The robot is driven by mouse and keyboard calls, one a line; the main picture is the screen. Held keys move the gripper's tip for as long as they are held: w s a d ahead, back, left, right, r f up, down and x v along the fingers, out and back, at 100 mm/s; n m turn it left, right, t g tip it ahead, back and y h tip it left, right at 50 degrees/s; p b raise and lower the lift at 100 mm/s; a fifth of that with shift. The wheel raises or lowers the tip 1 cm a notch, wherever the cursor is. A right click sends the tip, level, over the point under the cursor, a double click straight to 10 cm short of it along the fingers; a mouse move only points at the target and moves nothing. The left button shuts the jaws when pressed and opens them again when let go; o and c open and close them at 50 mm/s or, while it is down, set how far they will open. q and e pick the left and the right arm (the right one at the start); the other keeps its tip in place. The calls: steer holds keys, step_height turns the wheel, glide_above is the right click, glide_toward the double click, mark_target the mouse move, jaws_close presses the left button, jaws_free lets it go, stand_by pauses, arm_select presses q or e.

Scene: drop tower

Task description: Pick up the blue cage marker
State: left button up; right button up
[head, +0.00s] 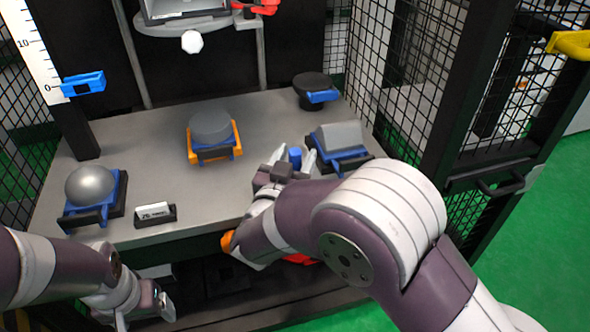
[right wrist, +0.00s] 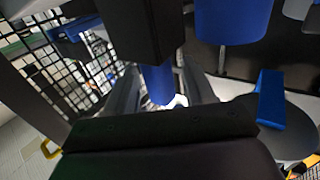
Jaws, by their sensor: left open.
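A small blue piece (head: 295,153), which looks like the blue cage marker, is at the right part of the grey table, just left of a grey block in a blue cradle. My right gripper (head: 296,163) has its fingers on either side of it, and they look apart from it. In the right wrist view the blue marker (right wrist: 157,84) sits between the fingers below a black block (right wrist: 153,30); its far end is hidden. My left gripper (head: 150,305) is open and empty, low in front of the table's front left.
A ruler with a blue slider (head: 84,83) stands left. A mesh cage wall (head: 420,80) bounds the right.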

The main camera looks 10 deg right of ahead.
steer(key=c, duration=0.9)
